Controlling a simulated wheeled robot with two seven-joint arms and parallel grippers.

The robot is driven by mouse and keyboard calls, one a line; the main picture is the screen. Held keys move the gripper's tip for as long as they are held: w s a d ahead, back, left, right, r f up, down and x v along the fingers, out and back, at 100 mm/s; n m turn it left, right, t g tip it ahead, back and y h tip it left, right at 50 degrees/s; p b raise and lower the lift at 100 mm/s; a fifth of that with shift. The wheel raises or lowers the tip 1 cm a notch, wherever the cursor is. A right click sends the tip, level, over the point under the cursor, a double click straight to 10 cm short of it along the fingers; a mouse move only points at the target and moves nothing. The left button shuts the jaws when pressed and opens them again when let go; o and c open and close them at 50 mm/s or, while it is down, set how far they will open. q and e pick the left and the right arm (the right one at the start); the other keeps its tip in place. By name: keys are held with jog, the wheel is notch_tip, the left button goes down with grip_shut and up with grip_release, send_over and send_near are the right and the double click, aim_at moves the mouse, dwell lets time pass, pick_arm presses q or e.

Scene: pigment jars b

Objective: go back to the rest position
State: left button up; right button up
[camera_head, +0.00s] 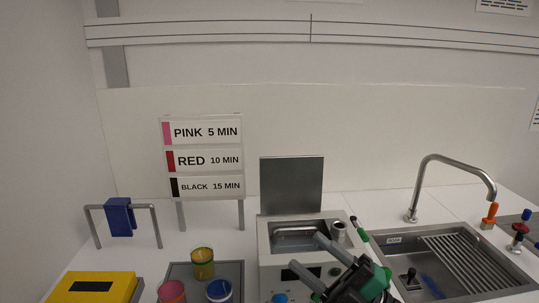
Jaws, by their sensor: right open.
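My right gripper (304,252) is in front of the grey-white machine, at the lower middle of the view. Its two dark fingers point up and left and stand apart, with nothing seen between them. Its body is dark with green parts. The machine (263,240) has a raised grey lid (291,185) and an open metal basin (298,232). The gripper covers part of the machine's front and right side. My left gripper is not in view.
A tray (180,270) left of the machine holds a yellow jar (203,264), a pink jar (171,292) and a blue jar (219,291). A yellow box (92,289), a cloth rack (157,225) and a sign (203,160) stand left. A sink (440,262) lies right.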

jog(key=w+d+f+m+t+h, duration=0.4)
jog(key=d+f+m+t+h, duration=0.55)
jog(key=m+h, duration=0.75)
jog(key=s+d+f+m+g+h, duration=0.2)
jog(key=f+m+g, duration=0.1)
jog(key=f, duration=0.3)
jog(key=s+d+f+m+g+h, duration=0.2)
jog(key=d+f+m, duration=0.1)
jog(key=f, duration=0.3)
jog(key=s+f+m+g, duration=0.2)
jog(key=s+f+g, duration=1.15)
jog(key=s, duration=0.65)
notch_tip(320, 180, down, 33)
jog(key=s+d+f, duration=0.2)
jog(key=s+f, duration=0.8)
jog(key=s+d+f, duration=0.2)
jog(key=s+f, duration=0.7)
jog(key=s, duration=0.1)
jog(key=shift+f+g, duration=0.35)
jog(key=shift+g, duration=0.05)
jog(key=shift+s, duration=0.1)
